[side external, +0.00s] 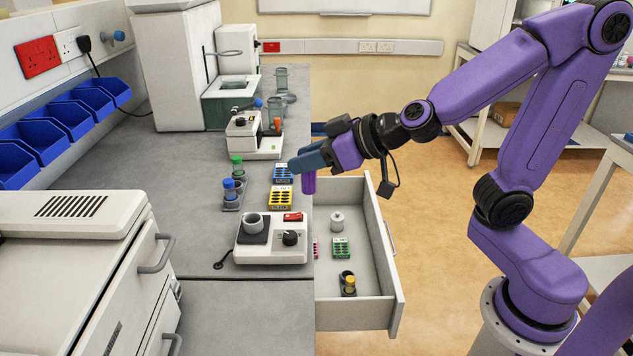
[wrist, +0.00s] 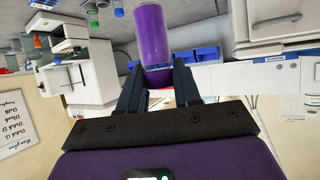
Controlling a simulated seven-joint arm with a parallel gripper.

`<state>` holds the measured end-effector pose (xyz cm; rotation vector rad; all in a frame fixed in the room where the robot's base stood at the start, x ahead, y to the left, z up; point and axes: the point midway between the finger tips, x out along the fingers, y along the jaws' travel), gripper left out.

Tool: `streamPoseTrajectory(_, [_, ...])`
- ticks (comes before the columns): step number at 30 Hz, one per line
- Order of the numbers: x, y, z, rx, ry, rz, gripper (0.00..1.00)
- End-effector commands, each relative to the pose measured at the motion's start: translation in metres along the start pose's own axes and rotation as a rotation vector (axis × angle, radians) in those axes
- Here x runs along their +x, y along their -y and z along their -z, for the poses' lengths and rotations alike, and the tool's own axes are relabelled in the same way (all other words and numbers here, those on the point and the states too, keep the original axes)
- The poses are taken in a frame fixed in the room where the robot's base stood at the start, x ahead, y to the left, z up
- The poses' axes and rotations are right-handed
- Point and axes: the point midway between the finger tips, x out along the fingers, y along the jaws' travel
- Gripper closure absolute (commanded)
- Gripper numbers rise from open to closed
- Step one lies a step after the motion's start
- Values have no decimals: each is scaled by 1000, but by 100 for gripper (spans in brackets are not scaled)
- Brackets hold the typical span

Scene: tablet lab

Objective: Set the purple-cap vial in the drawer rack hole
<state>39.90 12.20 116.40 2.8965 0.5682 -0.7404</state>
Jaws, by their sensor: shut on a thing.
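My gripper (side external: 303,166) is shut on the purple-cap vial (side external: 308,184), which hangs below the fingertips, roughly upright, above the bench edge and the open drawer (side external: 372,312). In the wrist view the purple vial (wrist: 152,35) stands out between the two fingers of my gripper (wrist: 158,82). In the drawer's front part is a small dark rack (side external: 345,276) with a yellow-cap vial (side external: 349,284) in it. The rack's free hole is too small to make out clearly.
The drawer also holds a green box (side external: 341,248) and a white knobbed weight (side external: 337,221). On the bench near its edge are a yellow box (side external: 280,200), a blue box (side external: 283,174), a stirrer plate (side external: 270,250) and a rack with a blue-cap vial (side external: 231,190).

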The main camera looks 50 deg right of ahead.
Motion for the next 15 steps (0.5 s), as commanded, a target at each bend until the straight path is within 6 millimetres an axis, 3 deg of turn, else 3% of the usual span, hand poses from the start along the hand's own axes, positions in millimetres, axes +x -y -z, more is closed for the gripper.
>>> streamPoseTrajectory(15, [-19, 1, 34, 3, -4, 5, 97])
